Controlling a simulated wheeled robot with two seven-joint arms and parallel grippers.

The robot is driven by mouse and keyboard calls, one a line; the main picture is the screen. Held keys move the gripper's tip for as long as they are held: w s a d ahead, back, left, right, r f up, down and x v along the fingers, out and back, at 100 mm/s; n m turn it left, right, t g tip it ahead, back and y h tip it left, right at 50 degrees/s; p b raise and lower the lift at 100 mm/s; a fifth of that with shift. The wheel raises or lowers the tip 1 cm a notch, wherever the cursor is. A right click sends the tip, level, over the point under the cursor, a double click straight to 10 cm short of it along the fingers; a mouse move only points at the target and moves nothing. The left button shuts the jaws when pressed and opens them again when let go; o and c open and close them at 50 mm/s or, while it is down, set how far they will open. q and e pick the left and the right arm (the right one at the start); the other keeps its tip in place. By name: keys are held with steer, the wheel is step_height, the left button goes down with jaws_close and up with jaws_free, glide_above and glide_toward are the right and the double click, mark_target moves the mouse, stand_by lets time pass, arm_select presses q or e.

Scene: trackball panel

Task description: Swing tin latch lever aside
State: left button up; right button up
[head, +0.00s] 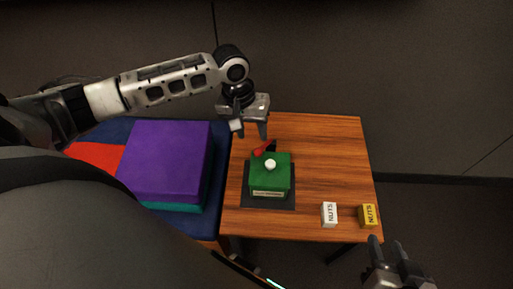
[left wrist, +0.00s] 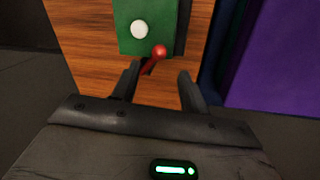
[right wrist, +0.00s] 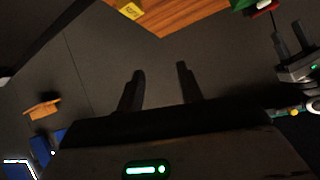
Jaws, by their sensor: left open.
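The green tin (head: 270,172) with a white knob (head: 270,164) sits on a dark mat (head: 287,203) on the table. Its red-tipped latch lever (head: 264,149) is at the tin's back edge. In the left wrist view the lever's red ball (left wrist: 160,51) shows beside the white knob, with a thin shaft running down between the fingers. My left gripper (head: 251,129) is open just behind the lever; in its wrist view the fingertips (left wrist: 158,70) lie either side of the shaft. Contact cannot be told. My right gripper (head: 386,246) is open and empty, off the table's front right corner.
A white box (head: 329,214) and a yellow box (head: 368,216), both marked NUTS, stand near the table's front right. Left of the table is a purple block (head: 170,160) on a blue surface. The table's (head: 325,150) back right is clear.

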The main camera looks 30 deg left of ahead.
mark_target(257, 149)
arm_select(q)
steer(key=f, duration=0.2)
steer(key=d+f, duration=0.1)
steer(key=f, duration=0.1)
steer(key=f+b, duration=0.1)
steer(key=f, duration=0.2)
steer(key=shift+w+d, duration=0.15)
steer(key=shift+w, duration=0.05)
jaws_close()
